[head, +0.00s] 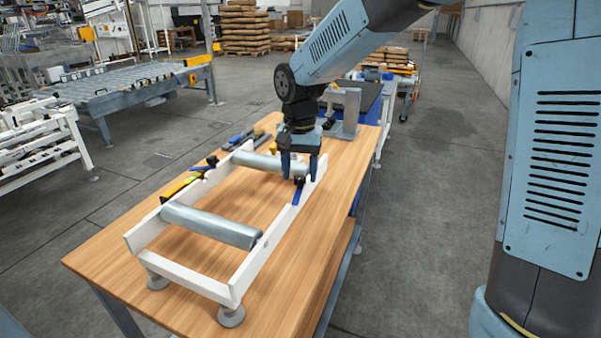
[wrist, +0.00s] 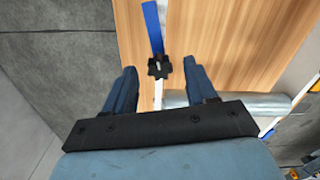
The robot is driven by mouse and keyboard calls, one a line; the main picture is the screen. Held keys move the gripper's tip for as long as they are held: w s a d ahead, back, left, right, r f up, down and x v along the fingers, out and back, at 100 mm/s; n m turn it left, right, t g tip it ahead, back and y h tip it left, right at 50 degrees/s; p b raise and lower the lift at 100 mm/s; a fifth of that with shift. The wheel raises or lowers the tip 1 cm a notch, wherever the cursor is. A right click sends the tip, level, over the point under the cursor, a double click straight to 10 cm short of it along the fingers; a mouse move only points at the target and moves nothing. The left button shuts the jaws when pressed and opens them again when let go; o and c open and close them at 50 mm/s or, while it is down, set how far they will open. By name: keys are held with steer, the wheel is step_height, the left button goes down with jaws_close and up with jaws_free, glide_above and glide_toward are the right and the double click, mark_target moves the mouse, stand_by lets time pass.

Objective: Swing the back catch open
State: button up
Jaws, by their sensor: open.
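A white frame (head: 190,281) with two grey rollers stands on the wooden table (head: 105,262). A catch with a black hub and blue lever (head: 297,195) sits on its right rail, near the far roller (head: 270,162). The lever lies roughly along the rail. A second blue and black catch (head: 207,165) is on the left rail. My gripper (head: 304,178) is open and points down over the right-rail catch. In the wrist view, its fingers (wrist: 158,70) stand either side of the black hub, and the blue lever (wrist: 152,28) extends beyond them. I cannot tell whether they touch it.
The near roller (head: 211,225) crosses the frame's front half. A grey metal bracket (head: 345,112) stands behind my gripper, and dark tools (head: 243,137) lie behind the frame. A yellow and black item (head: 178,186) is beside the left rail. The table's near left corner is bare.

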steer(key=shift+f, duration=0.45)
steer(key=c, duration=1.1)
